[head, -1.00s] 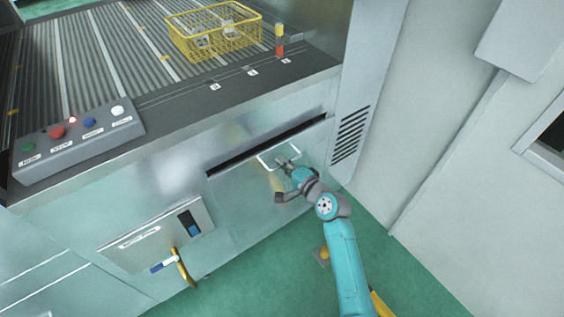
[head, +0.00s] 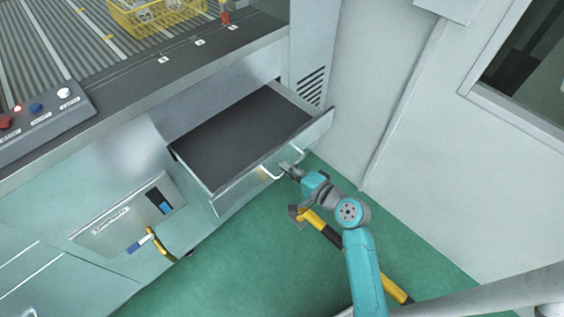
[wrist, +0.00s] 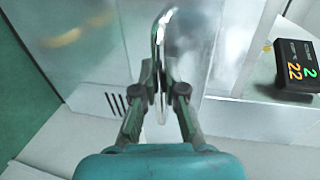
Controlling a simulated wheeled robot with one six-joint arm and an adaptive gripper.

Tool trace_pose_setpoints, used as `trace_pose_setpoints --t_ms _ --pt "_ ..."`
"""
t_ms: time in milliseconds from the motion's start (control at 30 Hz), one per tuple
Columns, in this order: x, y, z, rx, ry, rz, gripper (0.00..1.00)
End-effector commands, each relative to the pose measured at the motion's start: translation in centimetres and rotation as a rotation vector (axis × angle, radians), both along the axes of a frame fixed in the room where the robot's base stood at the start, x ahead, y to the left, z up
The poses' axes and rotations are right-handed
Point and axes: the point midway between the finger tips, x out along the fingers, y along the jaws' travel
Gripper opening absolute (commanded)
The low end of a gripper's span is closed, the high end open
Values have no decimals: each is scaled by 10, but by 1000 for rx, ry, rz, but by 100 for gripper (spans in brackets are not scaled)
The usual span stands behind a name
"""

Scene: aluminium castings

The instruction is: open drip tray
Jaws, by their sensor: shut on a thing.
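The drip tray (head: 241,124) is a wide metal drawer with a dark inside, standing well out of the machine front in the head view. Its inside looks empty. A pale bar handle (head: 267,174) sits on its front panel. My gripper (head: 288,167) is shut on this handle. In the wrist view my gripper (wrist: 161,92) has its two fingers closed around the handle (wrist: 161,38), which runs upward between them. The fingertips are small in the head view.
A control box with buttons (head: 36,118) and a yellow wire basket (head: 158,16) are on the machine top. A panel with a yellow-handled valve (head: 157,243) is left of the tray. A yellow-black bar (head: 330,235) lies by my arm. A grey wall (head: 400,80) stands right.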

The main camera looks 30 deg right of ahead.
Motion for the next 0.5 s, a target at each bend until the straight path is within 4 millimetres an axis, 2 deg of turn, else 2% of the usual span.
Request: trace_pose_setpoints --t_ms 300,333,400,433,500 --pt "-1 0 -1 0 1 0 0" --pt "-1 0 -1 0 1 0 15" --pt "-1 0 -1 0 1 0 32" --pt "-1 0 0 0 1 0 36" --pt "-1 0 0 0 1 0 36"
